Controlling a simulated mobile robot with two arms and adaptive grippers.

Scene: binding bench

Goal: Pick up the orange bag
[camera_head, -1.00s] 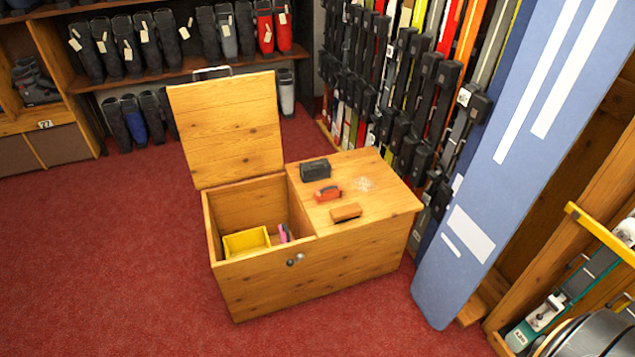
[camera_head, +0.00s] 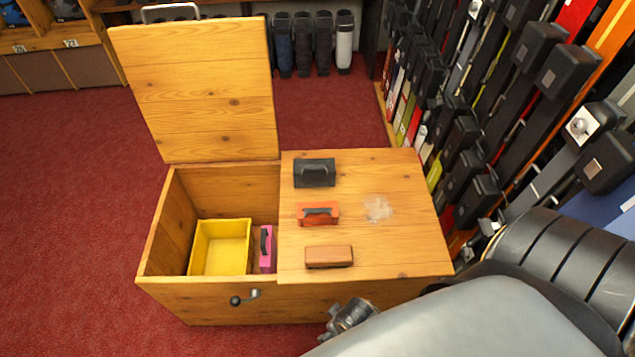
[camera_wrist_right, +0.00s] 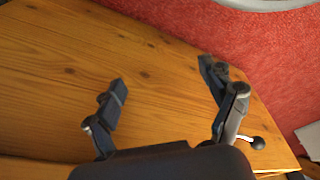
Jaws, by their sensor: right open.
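The orange bag (camera_head: 318,213) is small, with a dark handle, and lies on the closed right part of the wooden chest's top (camera_head: 400,254). A black bag (camera_head: 314,172) is behind it and a brown block (camera_head: 329,256) is in front of it. My right gripper (camera_head: 350,316) is low by the chest's front side, apart from the orange bag. In the right wrist view my right gripper (camera_wrist_right: 162,84) is open and empty, with the wooden chest behind its fingers. The orange bag does not show there. My left gripper is not in view.
The chest's lid (camera_head: 195,90) stands open at the left. A yellow tray (camera_head: 220,248) and a pink object (camera_head: 266,249) are inside. A knob (camera_head: 237,300) sticks out of the chest's front. Racked skis (camera_head: 480,130) stand close on the right.

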